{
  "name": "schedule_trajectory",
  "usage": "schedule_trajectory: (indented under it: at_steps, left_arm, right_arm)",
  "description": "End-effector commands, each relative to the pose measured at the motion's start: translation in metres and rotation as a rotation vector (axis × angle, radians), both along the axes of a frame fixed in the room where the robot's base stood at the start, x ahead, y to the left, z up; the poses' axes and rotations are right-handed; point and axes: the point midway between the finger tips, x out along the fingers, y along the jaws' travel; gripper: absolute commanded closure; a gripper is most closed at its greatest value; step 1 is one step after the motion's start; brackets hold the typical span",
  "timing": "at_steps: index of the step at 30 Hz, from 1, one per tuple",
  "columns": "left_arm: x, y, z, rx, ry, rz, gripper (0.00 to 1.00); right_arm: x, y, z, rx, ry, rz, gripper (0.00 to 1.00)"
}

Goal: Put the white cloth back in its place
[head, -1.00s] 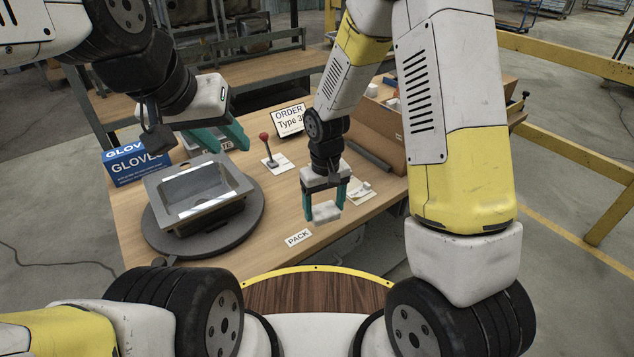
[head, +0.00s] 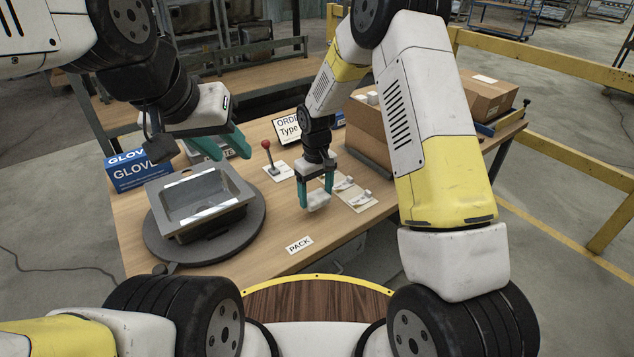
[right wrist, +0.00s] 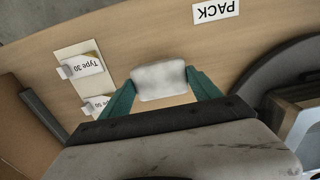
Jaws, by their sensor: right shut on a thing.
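The white cloth (head: 318,201) is a small white block-like bundle between the teal fingers of my right gripper (head: 316,193). My right gripper is shut on it, above the table. In the right wrist view the cloth (right wrist: 160,80) sits between both fingertips. I cannot tell how high it is above the wood. My left gripper (head: 222,143) is open and empty, its fingers apart above the back of the grey sink.
The grey sink (head: 165,201) rests on a round dark turntable (head: 250,232). A blue glove box (head: 128,168), a red-knobbed lever (head: 267,145), an order sign (head: 288,128), a PACK label (head: 299,245), small labelled parts (head: 361,199) and a cardboard box (head: 368,140) stand around. The wooden table (head: 265,215) is clear between turntable and gripper.

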Motion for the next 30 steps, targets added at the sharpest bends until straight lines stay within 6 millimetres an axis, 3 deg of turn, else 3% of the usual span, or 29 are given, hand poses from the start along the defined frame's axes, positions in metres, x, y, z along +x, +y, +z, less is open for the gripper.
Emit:
schedule_trajectory:
  at_steps: [6,13,24,25,27,30]
  left_arm:
    - [0.0,0.0,0.0,0.0,0.0,0.0,0.64]
    - [0.0,0.0,0.0,0.0,0.0,0.0,0.64]
    - [0.0,0.0,0.0,0.0,0.0,0.0,0.64]
    - [0.0,0.0,0.0,0.0,0.0,0.0,0.64]
    - [0.0,0.0,0.0,0.0,0.0,0.0,0.64]
    - [0.0,0.0,0.0,0.0,0.0,0.0,0.64]
  right_arm:
    - [0.016,-0.004,-0.002,0.0,0.0,-0.001,0.66]
    - [0.013,-0.003,-0.036,0.0,0.002,0.0,0.66]
    - [0.014,-0.003,-0.04,0.0,0.0,0.0,0.66]
    - [0.014,-0.003,-0.04,0.001,-0.001,0.0,0.22]
    - [0.014,-0.003,-0.039,0.0,0.0,0.0,0.09]
    - [0.014,-0.003,-0.039,0.0,0.0,0.0,0.06]
